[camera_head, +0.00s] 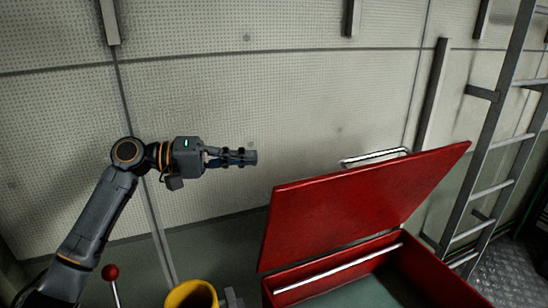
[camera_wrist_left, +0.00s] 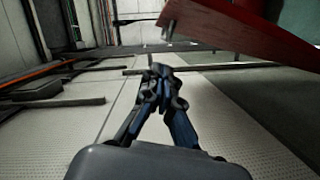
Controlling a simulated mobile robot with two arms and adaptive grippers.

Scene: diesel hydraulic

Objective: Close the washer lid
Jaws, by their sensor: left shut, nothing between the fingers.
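The washer is a red open-topped box (camera_head: 435,277) at the lower right of the head view. Its red lid (camera_head: 355,200) stands raised and tilted, with a pale metal handle (camera_head: 375,157) behind its upper edge. A corner of red panel, which looks like the lid (camera_wrist_left: 245,35), shows at the upper right of the left wrist view. My left gripper (camera_head: 252,157) is shut and empty, left of the lid and above its left corner, apart from it. Its closed fingers also show in the left wrist view (camera_wrist_left: 160,75). My right gripper is in neither view.
A pale dotted wall (camera_head: 230,90) stands behind. A grey ladder (camera_head: 490,150) is at the right. A yellow round container (camera_head: 192,295) and a lever with a red knob (camera_head: 110,272) are at the bottom left, below my left arm.

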